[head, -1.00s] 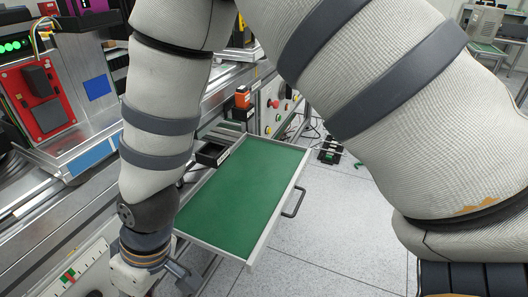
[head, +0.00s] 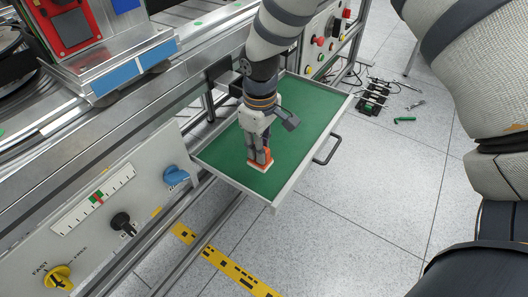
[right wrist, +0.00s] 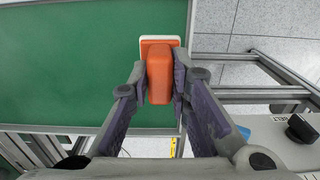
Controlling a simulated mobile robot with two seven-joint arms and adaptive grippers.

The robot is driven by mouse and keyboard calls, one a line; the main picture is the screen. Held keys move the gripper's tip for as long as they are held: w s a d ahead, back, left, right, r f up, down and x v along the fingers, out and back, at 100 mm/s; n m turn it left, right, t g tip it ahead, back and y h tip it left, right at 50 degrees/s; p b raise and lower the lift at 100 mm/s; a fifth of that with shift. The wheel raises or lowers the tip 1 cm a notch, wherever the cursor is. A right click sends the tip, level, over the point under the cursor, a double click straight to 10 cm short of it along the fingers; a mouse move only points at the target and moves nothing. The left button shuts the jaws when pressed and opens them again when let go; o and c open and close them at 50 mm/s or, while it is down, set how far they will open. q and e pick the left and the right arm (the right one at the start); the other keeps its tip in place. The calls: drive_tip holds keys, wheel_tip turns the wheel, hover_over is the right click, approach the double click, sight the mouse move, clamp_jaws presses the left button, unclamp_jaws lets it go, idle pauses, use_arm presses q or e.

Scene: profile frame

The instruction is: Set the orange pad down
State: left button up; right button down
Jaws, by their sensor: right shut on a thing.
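The orange pad (right wrist: 160,78) is an orange block with a white plate at its far end. It shows in the right wrist view between the purple-lined fingers of my right gripper (right wrist: 161,88), which is shut on its two sides. In the head view the orange pad (head: 264,166) is low over the near part of the green-lined tray (head: 224,152), below my right gripper (head: 260,155). I cannot tell whether the pad touches the green surface. The fingers hide part of it in the head view. My left gripper is not in view.
The tray has a raised pale rim and a handle (head: 328,150) on its right side. A control panel with a blue knob (head: 176,176) stands at the left. A black box (head: 222,74) is at the tray's back. Green surface is free around the gripper.

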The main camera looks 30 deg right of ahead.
drive_tip(key=f, duration=0.1)
drive_tip(key=w+d+f, duration=0.1)
drive_tip(key=d+f, duration=0.1)
drive_tip(key=shift+w+d+f+b, duration=0.1)
drive_tip(key=shift+w+f+b, duration=0.2)
drive_tip(key=shift+w+f, duration=0.1)
drive_tip(key=f, duration=0.3)
drive_tip(key=shift+w+d+f+b, duration=0.15)
drive_tip(key=shift+d+f+b, duration=0.05)
drive_tip(key=shift+f+b, duration=0.15)
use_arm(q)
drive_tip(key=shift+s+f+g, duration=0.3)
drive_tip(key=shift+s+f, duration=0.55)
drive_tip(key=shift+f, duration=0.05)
use_arm(e)
drive_tip(key=shift+r, duration=0.15)
drive_tip(key=c, duration=1.9)
unclamp_jaws()
drive_tip(key=shift+f, duration=0.25)
drive_tip(key=o, duration=0.4)
drive_tip(key=shift+r, duration=0.1)
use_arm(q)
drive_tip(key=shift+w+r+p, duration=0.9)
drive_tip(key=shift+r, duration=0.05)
use_arm(e)
wheel_tip(320, 180, up, 12)
drive_tip(key=shift+r, duration=0.15)
